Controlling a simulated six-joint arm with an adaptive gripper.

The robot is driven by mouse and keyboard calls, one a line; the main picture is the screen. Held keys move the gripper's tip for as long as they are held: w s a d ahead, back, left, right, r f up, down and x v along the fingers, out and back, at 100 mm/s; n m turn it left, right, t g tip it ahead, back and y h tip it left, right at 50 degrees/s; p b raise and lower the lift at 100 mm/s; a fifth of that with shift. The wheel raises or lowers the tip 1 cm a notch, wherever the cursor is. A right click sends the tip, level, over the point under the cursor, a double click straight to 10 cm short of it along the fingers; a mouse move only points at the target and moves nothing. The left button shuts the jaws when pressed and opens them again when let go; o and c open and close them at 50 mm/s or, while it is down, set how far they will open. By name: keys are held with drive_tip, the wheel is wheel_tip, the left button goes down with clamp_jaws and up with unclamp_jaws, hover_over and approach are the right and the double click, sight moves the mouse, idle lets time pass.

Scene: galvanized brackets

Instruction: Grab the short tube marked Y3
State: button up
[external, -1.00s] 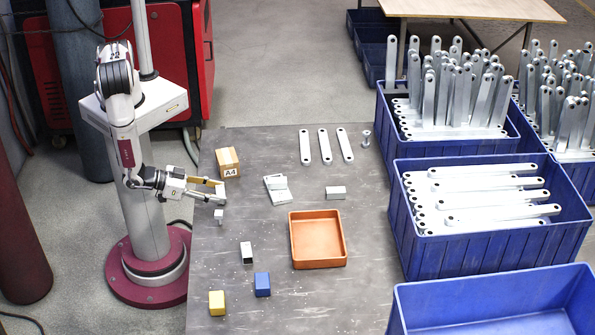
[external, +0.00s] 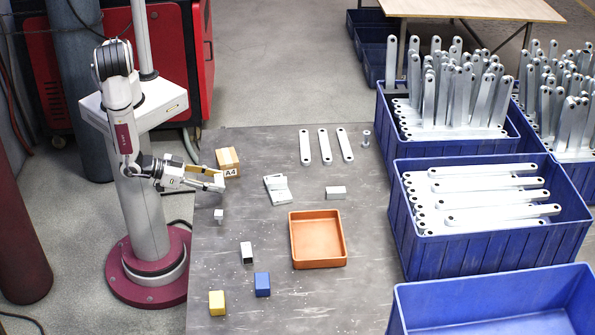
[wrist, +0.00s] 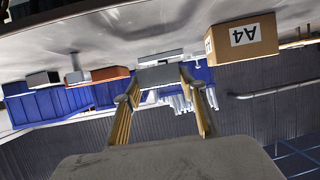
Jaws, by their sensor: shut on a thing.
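In the external view the held piece is too small to make out clearly. Another small white piece (external: 219,214) stands on the table below the gripper. A short block with a dark end (external: 247,253) and a short grey block (external: 336,193) also lie on the table.
An orange tray (external: 318,263), flat white parts (external: 276,190), a blue block (external: 262,284) and a yellow block (external: 217,303) are around. Blue crates (external: 445,255) line the right.

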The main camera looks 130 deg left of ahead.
drive_tip(key=shift+r, duration=2.8)
drive_tip(key=shift+a, duration=0.15)
